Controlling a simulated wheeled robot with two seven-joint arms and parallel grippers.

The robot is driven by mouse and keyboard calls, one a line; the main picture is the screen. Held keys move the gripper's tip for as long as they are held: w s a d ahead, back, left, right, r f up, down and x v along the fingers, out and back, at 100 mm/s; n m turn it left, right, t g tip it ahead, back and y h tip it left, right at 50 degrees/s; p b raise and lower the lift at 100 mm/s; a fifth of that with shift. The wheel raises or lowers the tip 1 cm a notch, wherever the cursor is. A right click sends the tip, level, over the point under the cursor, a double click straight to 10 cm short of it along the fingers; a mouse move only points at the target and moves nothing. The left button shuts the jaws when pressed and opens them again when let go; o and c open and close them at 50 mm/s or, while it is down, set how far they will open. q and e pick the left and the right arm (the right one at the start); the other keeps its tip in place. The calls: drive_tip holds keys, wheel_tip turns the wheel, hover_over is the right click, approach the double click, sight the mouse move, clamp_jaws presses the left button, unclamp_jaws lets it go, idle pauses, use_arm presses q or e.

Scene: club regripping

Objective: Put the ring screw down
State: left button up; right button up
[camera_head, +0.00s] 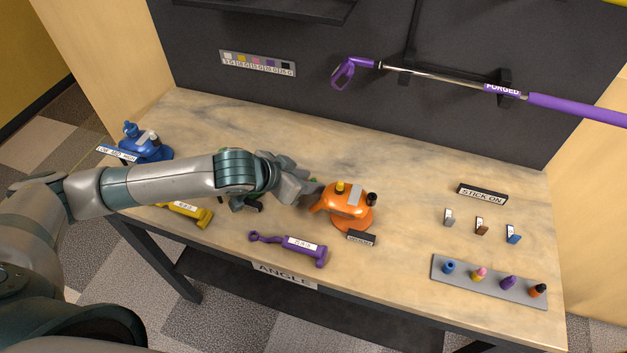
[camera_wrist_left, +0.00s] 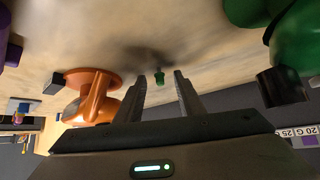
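My left gripper (camera_wrist_left: 159,82) is open. In the head view the left gripper (camera_head: 312,192) is low over the table, just left of the orange club head (camera_head: 345,200); the small piece is hidden there. The orange head also shows in the wrist view (camera_wrist_left: 92,105). My right gripper is not in view.
A green head (camera_wrist_left: 262,12) is near the gripper, partly behind my arm in the head view. A blue head (camera_head: 150,150), yellow head (camera_head: 187,213) and purple head (camera_head: 300,247) lie around the table (camera_head: 400,150). A grey rack (camera_head: 480,287) stands right. A purple club (camera_head: 560,104) hangs behind.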

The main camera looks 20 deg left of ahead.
use_arm(q)
clamp_jaws()
idle(0.3)
drive_tip(key=shift+r, duration=0.15)
wheel_tip(320, 180, up, 10)
drive_tip(key=b, duration=0.2)
idle(0.3)
idle(0.4)
